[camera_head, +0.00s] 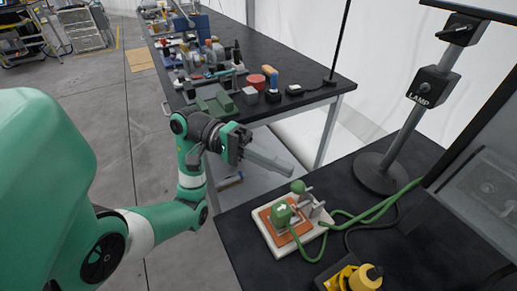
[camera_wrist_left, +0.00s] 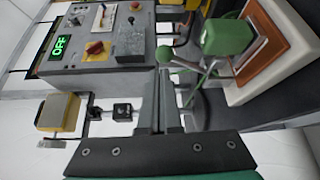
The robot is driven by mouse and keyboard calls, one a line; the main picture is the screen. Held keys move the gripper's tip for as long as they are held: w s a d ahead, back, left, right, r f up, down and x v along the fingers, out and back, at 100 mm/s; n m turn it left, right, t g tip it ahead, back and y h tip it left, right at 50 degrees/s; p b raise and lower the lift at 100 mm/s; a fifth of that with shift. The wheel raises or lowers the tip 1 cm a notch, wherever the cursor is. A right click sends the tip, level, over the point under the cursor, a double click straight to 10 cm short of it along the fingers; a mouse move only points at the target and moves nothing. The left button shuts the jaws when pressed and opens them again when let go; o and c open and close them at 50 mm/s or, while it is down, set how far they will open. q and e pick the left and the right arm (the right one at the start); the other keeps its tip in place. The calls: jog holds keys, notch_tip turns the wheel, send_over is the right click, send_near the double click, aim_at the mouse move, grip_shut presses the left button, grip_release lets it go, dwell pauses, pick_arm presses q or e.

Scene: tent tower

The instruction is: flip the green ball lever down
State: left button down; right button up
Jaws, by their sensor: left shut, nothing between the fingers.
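The green ball (camera_head: 298,187) tips a lever on a switch unit with a green housing (camera_head: 281,213). The unit sits on an orange plate and a pale base (camera_head: 270,238) on the near black table. In the left wrist view the ball (camera_wrist_left: 164,54) shows just beyond the fingertips, with its lever running right toward the green housing (camera_wrist_left: 226,37). My left gripper (camera_head: 288,168) is shut and empty, just behind and left of the ball in the head view. Its grey fingers (camera_wrist_left: 163,75) lie together in the left wrist view. Contact with the ball cannot be told. My right gripper is out of view.
A lamp stand (camera_head: 380,172) rises right of the switch, with green cables (camera_head: 375,213) between. A yellow object (camera_head: 358,278) stands in front. A far bench (camera_head: 325,88) holds many items. The left wrist view shows a panel reading OFF (camera_wrist_left: 60,47) with a red knob (camera_wrist_left: 96,48).

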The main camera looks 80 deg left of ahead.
pick_arm(q)
jog(key=p+v, duration=0.1)
jog(key=v, duration=0.8)
